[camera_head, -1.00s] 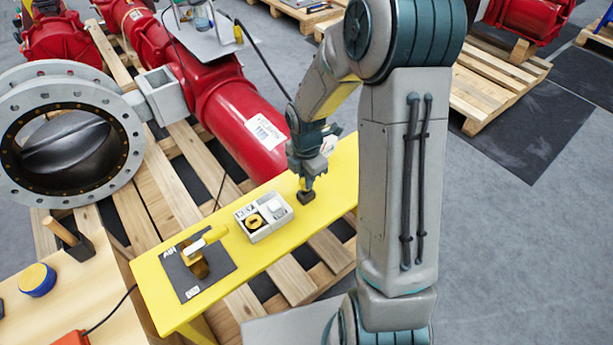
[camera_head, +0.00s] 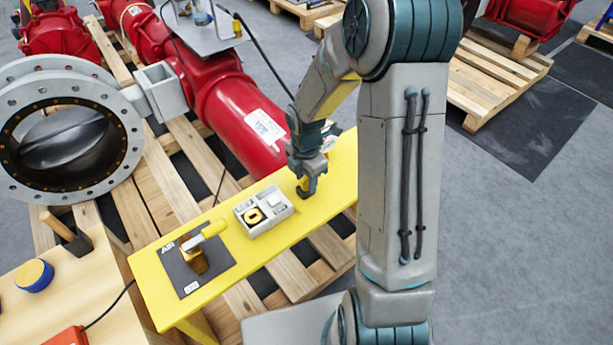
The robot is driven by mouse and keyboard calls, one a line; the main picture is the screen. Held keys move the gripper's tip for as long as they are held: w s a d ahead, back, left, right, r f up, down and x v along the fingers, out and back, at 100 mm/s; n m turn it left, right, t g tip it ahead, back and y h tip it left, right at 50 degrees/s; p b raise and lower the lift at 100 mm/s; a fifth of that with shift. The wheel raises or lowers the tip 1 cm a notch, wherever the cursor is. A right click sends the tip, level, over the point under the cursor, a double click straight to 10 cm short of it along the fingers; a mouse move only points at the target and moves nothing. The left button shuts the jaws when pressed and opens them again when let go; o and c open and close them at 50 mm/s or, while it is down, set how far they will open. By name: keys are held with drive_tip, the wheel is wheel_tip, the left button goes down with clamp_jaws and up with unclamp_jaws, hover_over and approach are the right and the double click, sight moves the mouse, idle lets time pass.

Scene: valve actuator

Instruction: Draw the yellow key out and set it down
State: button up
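A yellow ring-like piece (camera_head: 253,216) lies in a grey compartment tray (camera_head: 263,228) on the yellow bench (camera_head: 330,185). I cannot tell for certain which yellow piece is the key. My gripper (camera_head: 307,190) points down low over the bench, right of the tray and apart from it. A yellow patch shows at its dark fingers; I cannot tell whether it is a held piece or the bench behind.
A wooden table at lower left holds a mallet (camera_head: 67,233), a blue-and-yellow round tin (camera_head: 36,276) and an orange box (camera_head: 66,337). A red pipe (camera_head: 240,115) and a large flanged valve (camera_head: 110,165) lie behind the bench. The bench between mat and tray is clear.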

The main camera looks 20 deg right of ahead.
wheel_tip(320, 180, up, 14)
drive_tip(key=p, duration=0.3)
idle(0.3)
drive_tip(key=shift+f, duration=0.1)
idle(0.4)
drive_tip(key=s+r+m+t+p, duration=0.2)
drive_tip(key=s+r+m+p, duration=1)
drive_tip(key=s+r+m, duration=0.5)
drive_tip(key=shift+s+r+m+t, duration=0.3)
drive_tip(key=shift+r+m+t, duration=0.1)
drive_tip(key=shift+r+m, duration=2.15)
drive_tip(key=shift+f+m, duration=0.35)
